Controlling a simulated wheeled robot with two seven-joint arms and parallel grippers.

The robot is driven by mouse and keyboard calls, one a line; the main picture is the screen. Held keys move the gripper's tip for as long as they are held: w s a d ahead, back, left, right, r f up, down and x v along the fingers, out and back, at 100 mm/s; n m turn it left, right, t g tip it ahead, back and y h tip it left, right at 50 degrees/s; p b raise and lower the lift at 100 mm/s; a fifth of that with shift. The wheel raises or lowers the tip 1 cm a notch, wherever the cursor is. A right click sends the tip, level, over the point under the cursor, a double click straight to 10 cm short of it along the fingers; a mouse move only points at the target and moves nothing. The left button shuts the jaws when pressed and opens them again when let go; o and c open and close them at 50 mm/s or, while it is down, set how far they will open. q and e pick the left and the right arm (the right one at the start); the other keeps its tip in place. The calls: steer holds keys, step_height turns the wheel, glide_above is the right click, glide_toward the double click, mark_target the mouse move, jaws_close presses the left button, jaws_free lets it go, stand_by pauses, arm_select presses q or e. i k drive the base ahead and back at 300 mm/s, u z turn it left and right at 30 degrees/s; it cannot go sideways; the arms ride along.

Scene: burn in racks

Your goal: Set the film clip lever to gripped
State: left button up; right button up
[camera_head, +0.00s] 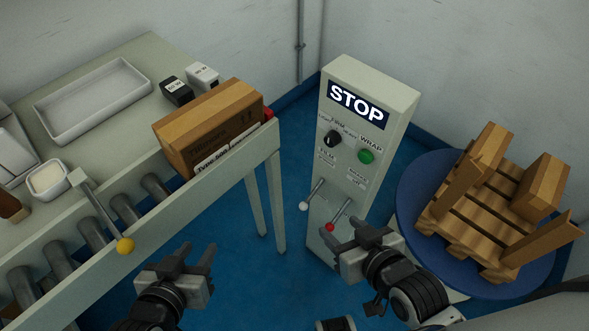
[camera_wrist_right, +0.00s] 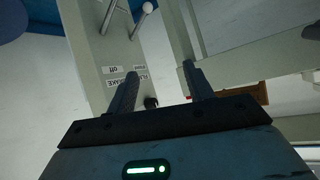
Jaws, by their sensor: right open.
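The grey control cabinet (camera_head: 358,215) has two levers on its lower front. One lever has a white ball (camera_head: 304,206); the other has a red ball (camera_head: 329,227). The labels near them are too small to tell which is the film clip lever. My right gripper (camera_head: 343,231) is open, its fingers close to the red ball in the picture; contact cannot be told. In the right wrist view the open fingers (camera_wrist_right: 158,76) have nothing between them, and the white ball (camera_wrist_right: 147,7) shows above. My left gripper (camera_head: 198,253) looks open and empty, below the conveyor's front edge.
The cabinet also has a STOP sign (camera_head: 358,104), a black knob (camera_head: 332,139) and a green button (camera_head: 366,156). A conveyor (camera_head: 210,186) with a cardboard box (camera_head: 209,125) stands left. A blue turntable (camera_head: 408,190) carrying a wooden pallet (camera_head: 478,222) stands right.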

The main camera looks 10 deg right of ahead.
mark_target(303, 205)
steer(key=z, duration=0.2)
steer(key=k, duration=1.05)
steer(key=u, duration=0.75)
steer(key=i, duration=0.5)
steer(key=z, duration=0.05)
